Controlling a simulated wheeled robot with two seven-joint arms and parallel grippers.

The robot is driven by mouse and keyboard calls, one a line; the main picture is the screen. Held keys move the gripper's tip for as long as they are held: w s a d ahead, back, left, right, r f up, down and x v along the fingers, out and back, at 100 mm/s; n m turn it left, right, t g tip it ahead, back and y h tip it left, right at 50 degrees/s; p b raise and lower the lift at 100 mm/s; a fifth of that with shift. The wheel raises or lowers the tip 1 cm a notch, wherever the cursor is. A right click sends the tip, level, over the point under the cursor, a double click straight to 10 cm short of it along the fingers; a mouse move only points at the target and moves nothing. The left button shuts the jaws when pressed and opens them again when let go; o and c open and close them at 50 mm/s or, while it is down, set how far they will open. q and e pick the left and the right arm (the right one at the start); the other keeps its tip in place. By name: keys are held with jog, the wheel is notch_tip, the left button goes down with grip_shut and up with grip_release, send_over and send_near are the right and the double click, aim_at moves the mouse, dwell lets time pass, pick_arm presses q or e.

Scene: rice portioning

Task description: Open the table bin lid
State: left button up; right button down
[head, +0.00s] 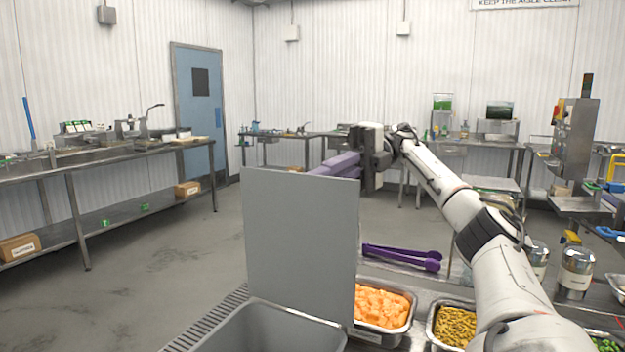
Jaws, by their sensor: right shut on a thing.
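The table bin (270,330) is the grey open-topped box at the bottom centre, cut off by the lower picture edge. Its flat grey lid (300,240) stands upright at the back of the bin, and the bin's mouth is uncovered. My right gripper (318,170) is at the lid's top edge, with its purple fingers coming in from the right. It is shut on the lid; the fingertips are partly hidden behind the lid. My left gripper is not in view.
Purple tongs (402,256) lie on the table right of the lid. A tray of orange food (410,318) and a tray of yellow-green food (432,330) stand right of the bin. Metal canisters (575,272) stand further right. The floor at left is clear.

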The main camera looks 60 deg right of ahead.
jog(key=c, duration=1.8)
grip_release()
jog(key=shift+c, duration=0.2)
jog(key=shift+a, duration=0.2)
